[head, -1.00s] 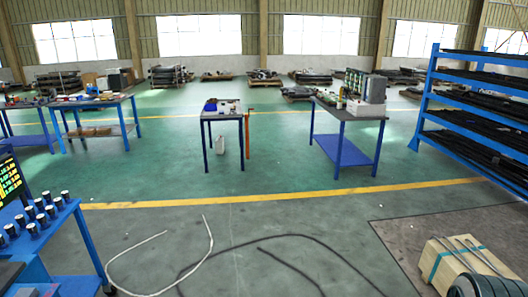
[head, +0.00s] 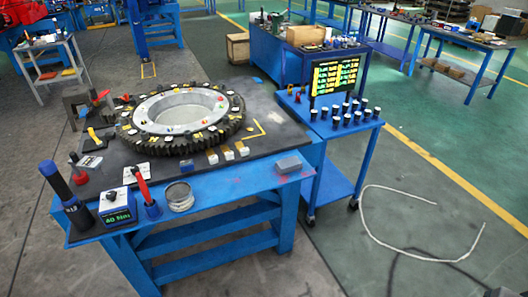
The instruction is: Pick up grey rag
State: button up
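A small flat grey piece, which looks like the folded grey rag (head: 288,165), lies near the front right corner of the blue workbench (head: 225,190). It is apart from the gear and nothing covers it. My gripper is not in view, so I cannot see whether it is open or shut.
A large gear ring (head: 180,115) covers the middle of the bench. A blue trolley (head: 345,135) with several dark sockets and a screen stands close on the right. Floor beyond is open, with a loose cable (head: 425,255).

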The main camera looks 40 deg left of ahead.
aim_at(292, 164)
jog(key=u, duration=1)
jog(key=i, duration=1.7)
jog(key=u, duration=0.55)
